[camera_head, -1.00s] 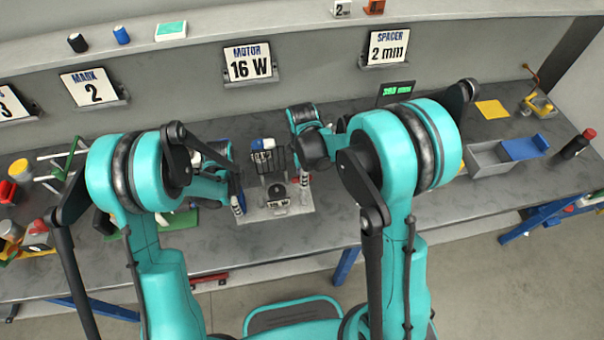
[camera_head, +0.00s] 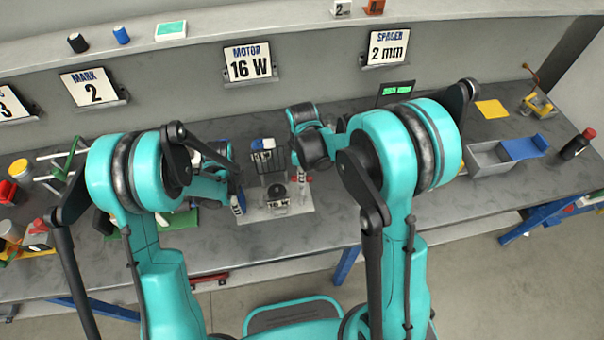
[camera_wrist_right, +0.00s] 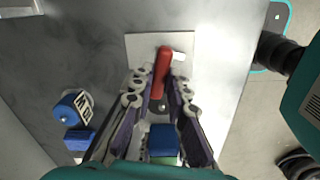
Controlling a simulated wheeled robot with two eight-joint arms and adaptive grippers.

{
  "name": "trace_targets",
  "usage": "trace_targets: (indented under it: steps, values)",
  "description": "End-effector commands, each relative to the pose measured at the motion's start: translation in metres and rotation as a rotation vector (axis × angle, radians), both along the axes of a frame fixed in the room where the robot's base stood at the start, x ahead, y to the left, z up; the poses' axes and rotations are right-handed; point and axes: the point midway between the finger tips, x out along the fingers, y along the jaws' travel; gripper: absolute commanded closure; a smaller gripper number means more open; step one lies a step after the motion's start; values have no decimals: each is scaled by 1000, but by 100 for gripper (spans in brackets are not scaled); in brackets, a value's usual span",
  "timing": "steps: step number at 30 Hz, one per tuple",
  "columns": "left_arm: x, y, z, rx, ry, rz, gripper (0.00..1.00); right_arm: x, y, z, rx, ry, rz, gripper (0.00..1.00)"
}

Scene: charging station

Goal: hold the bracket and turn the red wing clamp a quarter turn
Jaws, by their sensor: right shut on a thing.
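The red wing clamp (camera_wrist_right: 162,66) lies between the fingertips of my right gripper (camera_wrist_right: 160,88) in the right wrist view, over a pale plate (camera_wrist_right: 140,45). The right gripper is shut on the clamp. In the head view the right gripper (camera_head: 303,177) is small, at the right side of that plate (camera_head: 252,215).
A blue and white object (camera_wrist_right: 72,107) stands behind the plate. A grey bin (camera_head: 490,158) with a blue part and a dark bottle (camera_head: 578,143) are at the right. A green display (camera_head: 396,92) stands at the back. Bare bench lies right of the plate.

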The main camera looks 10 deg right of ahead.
Motion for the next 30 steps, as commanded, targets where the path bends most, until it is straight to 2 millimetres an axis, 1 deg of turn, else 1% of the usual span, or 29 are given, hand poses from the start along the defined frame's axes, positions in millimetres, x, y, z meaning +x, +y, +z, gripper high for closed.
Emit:
trace_targets:
  steps: [30]
  values:
    - [0,0,0,0,0,0,80,0,0,0,0,-1,-955,100]
